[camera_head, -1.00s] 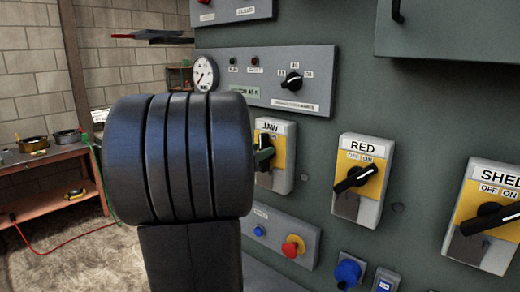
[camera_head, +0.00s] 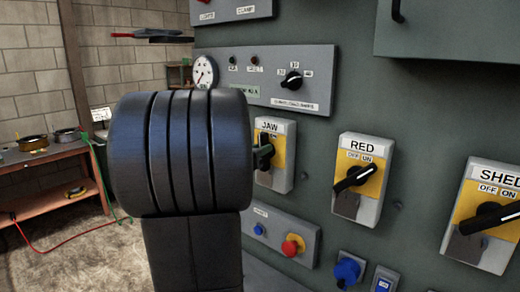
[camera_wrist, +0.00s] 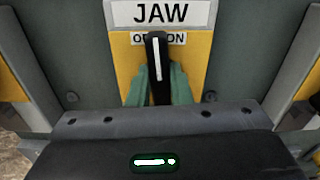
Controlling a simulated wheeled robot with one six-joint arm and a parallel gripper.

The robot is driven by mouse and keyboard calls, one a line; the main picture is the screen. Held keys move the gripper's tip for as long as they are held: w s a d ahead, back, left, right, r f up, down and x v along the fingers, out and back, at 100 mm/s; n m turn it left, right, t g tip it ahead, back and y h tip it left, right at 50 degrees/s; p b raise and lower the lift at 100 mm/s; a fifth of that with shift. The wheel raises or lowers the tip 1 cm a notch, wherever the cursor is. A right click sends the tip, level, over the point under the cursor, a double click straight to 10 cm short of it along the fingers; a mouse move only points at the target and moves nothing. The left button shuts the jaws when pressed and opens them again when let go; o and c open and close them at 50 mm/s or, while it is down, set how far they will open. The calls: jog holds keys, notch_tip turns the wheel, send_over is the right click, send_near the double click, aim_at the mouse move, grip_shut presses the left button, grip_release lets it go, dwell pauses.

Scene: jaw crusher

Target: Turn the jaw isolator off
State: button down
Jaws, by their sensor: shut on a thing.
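The jaw isolator (camera_head: 277,178) is a yellow-faced switch box with a JAW label, on the grey panel left of the RED isolator. In the wrist view its black handle (camera_wrist: 157,62) stands nearly upright, covering the middle of the OFF/ON label (camera_wrist: 177,39). My gripper (camera_wrist: 158,88) is shut on this handle, one green finger on each side. In the head view the green fingers (camera_head: 262,156) show at the box's left side. My dark wrist hides most of the gripper there.
The RED isolator (camera_head: 362,176) and SHED isolator (camera_head: 485,212) stand to the right, both handles slanted. Below are a red emergency knob (camera_head: 291,247) and a blue socket (camera_head: 347,272). A control panel (camera_head: 285,76) with a gauge (camera_head: 204,72) is above. A workbench (camera_head: 50,180) stands at left.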

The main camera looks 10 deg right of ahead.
jog(key=shift+w+a+f+n+p, duration=0.1)
jog(key=shift+n+p, duration=0.8)
jog(key=shift+n, duration=0.45)
jog(key=shift+w+a+n+p, duration=0.15)
jog(key=shift+n+p, duration=0.7)
jog(key=shift+n, duration=0.45)
jog(key=shift+w+a+f+n+p, duration=0.1)
jog(key=shift+n+p, duration=0.8)
jog(key=shift+n, duration=0.45)
jog(key=c, duration=1.3)
grip_release()
jog(key=b+v, duration=0.2)
jog(key=v, duration=1.1)
jog(key=shift+s+a, duration=0.25)
jog(key=shift+d, duration=0.1)
